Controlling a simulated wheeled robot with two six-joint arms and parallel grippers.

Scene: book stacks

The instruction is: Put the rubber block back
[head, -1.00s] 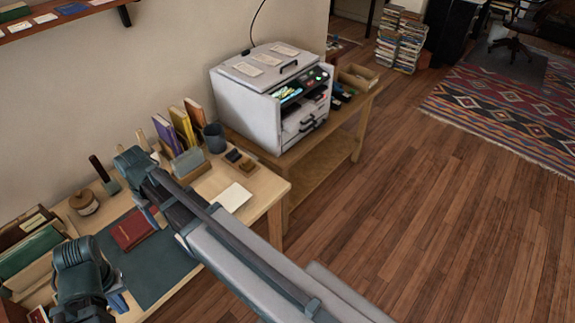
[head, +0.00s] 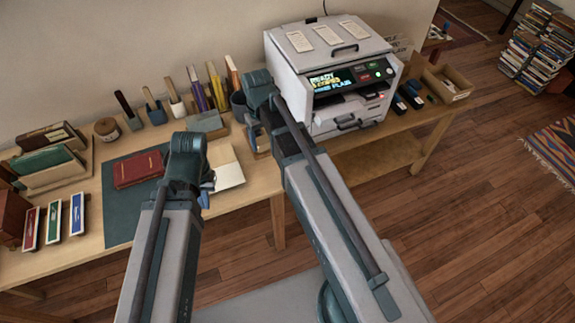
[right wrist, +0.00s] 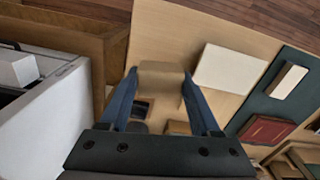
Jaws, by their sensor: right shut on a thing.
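My right gripper (right wrist: 160,92) is shut on a tan block, which I take to be the rubber block (right wrist: 162,76), in the right wrist view. The block sits between the two blue fingertips, above the wooden table. My left gripper (head: 206,190) hangs over the right edge of the green mat. Its fingers are mostly hidden behind its own wrist, so its opening cannot be told.
The green mat (head: 120,215) carries a red book (head: 138,169). Upright books and handled tools line the table's back. The white copier (head: 330,65) stands close right of my right arm. A wooden box (head: 447,84) lies farther right.

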